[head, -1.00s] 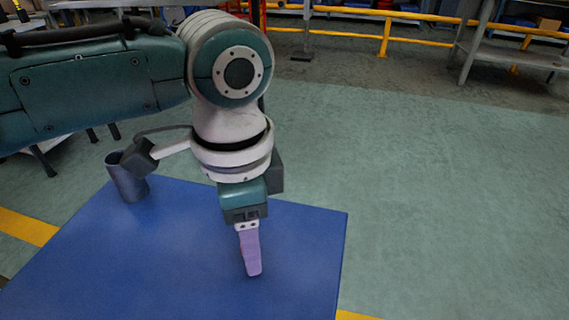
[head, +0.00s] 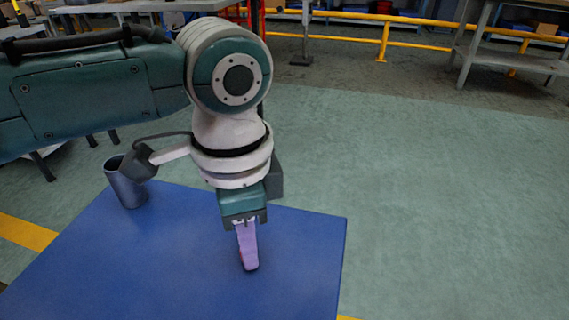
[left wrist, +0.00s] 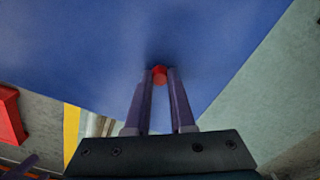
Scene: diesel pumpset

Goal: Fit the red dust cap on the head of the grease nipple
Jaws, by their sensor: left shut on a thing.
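The red dust cap (left wrist: 159,75) is between the two fingertips of my left gripper (left wrist: 159,84) in the left wrist view. The gripper is shut on it, above the blue tabletop (head: 180,265). In the head view my left gripper (head: 248,264) points down over the blue top with its purple fingers. Only a sliver of red shows at their left side there; the fingers hide the rest of the cap. I see no grease nipple in either view. My right gripper is not in view.
A grey metal cylinder (head: 125,187) stands at the back left of the blue top, partly behind a dark part of my arm. The blue top around the fingers is clear. A red object (left wrist: 10,116) lies at the left edge of the left wrist view.

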